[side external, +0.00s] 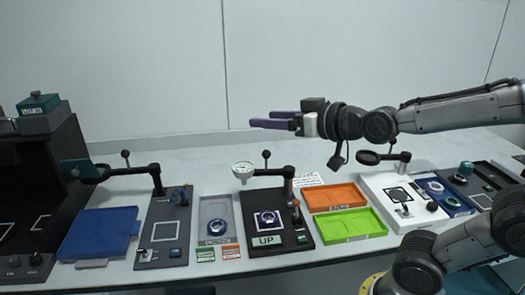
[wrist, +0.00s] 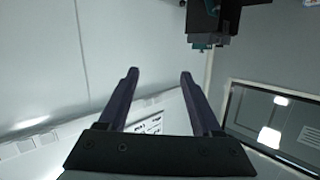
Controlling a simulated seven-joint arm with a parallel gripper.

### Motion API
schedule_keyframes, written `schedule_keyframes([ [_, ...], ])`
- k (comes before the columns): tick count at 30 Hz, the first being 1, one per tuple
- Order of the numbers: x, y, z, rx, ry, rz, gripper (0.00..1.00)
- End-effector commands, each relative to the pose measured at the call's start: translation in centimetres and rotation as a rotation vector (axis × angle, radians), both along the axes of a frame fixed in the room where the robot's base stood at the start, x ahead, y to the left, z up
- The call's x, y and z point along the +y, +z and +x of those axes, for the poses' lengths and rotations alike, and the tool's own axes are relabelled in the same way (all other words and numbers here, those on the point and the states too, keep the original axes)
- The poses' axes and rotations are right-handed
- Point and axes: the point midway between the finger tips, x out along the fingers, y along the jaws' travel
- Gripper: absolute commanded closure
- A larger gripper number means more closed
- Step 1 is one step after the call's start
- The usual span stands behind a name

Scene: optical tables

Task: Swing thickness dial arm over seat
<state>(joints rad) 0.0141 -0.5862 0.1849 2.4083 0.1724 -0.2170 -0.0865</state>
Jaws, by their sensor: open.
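The thickness dial (side external: 243,170) is a round white face at the left end of a black swing arm (side external: 268,172). The arm runs left from a post (side external: 289,187) and carries an upright ball knob (side external: 266,154). The dial appears left of the seat (side external: 268,222), a white-outlined square on a black base (side external: 290,241). A round part with a blue rim lies on the seat. My gripper (side external: 272,119) is open and empty, held above the dial arm with its purple fingers pointing left. The wrist view shows both fingers apart (wrist: 159,76), with no dial arm between them.
An orange tray (side external: 335,197) and a green tray (side external: 349,224) lie right of the dial base. A grey tray (side external: 217,240) lies to its left. Other stations with swing arms stand at left (side external: 165,230) and right (side external: 400,195). The air around my gripper is clear.

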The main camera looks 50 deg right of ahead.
Motion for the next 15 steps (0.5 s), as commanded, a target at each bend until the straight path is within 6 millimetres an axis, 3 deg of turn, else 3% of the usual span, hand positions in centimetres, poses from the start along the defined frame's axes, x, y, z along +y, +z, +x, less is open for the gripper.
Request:
schedule_keyframes([
  [3, -1.7, 0.1, 3.1, -0.106, -0.07, -0.002, 0.34],
  [8, -4.7, -0.7, 6.1, -0.239, -0.185, -0.029, 0.34],
  [11, -6.6, -2.1, 7.4, -0.304, -0.263, -0.067, 0.34],
  [15, -9.5, -5.8, 8.3, -0.361, -0.379, -0.148, 0.34],
])
